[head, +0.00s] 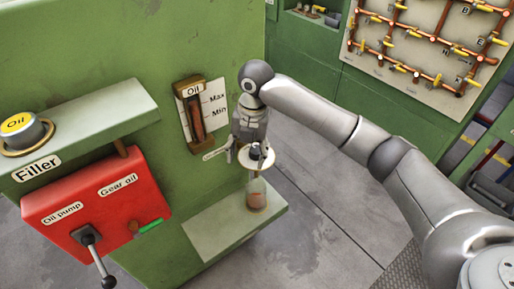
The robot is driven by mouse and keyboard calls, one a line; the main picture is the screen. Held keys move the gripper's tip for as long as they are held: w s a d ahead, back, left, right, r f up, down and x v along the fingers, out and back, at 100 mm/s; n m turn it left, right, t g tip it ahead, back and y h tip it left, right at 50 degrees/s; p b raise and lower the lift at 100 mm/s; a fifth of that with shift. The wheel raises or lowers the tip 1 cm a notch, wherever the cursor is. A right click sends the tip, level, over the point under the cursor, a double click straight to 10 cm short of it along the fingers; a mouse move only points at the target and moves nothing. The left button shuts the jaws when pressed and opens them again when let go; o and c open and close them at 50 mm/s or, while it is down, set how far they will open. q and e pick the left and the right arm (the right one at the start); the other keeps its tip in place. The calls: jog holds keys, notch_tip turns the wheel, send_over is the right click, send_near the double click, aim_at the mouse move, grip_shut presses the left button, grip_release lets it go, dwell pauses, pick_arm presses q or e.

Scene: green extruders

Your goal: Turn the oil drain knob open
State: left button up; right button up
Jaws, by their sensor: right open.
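My right gripper (248,152) hangs down in front of the green machine wall, below the oil gauge, with its fingers apart. Between and just below its fingers is a pale round part with a dark centre (257,157), which appears to be the oil drain knob; the gripper partly covers it. I cannot tell whether the fingers touch it. A small label (216,153) left of the fingers is too small to read. Below the round part, a glass container with brownish liquid (256,195) stands on a green ledge (215,225). My left gripper is out of view.
The oil gauge (194,112), marked Max and Min, is close left of the gripper. A red panel (95,195) with a black lever (92,250) and a Filler shelf with an Oil cap (20,130) are at left. A pipe board (425,45) is behind; grey floor lies right.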

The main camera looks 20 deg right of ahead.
aim_at(257, 151)
jog(key=w+d+r+n, duration=0.3)
jog(key=d+r, duration=0.2)
jog(key=r, duration=0.3)
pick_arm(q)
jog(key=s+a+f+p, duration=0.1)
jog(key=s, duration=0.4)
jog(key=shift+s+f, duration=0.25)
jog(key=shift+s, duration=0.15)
pick_arm(e)
jog(key=f, duration=0.7)
jog(key=a+f, duration=0.1)
jog(key=f, duration=0.3)
jog(key=shift+w, duration=0.35)
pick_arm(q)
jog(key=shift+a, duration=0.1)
pick_arm(e)
jog(key=shift+c, duration=0.4)
jog(key=c, duration=0.9)
pick_arm(q)
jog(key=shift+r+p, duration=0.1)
jog(key=shift+p, duration=0.2)
pick_arm(e)
jog(key=shift+c, duration=0.2)
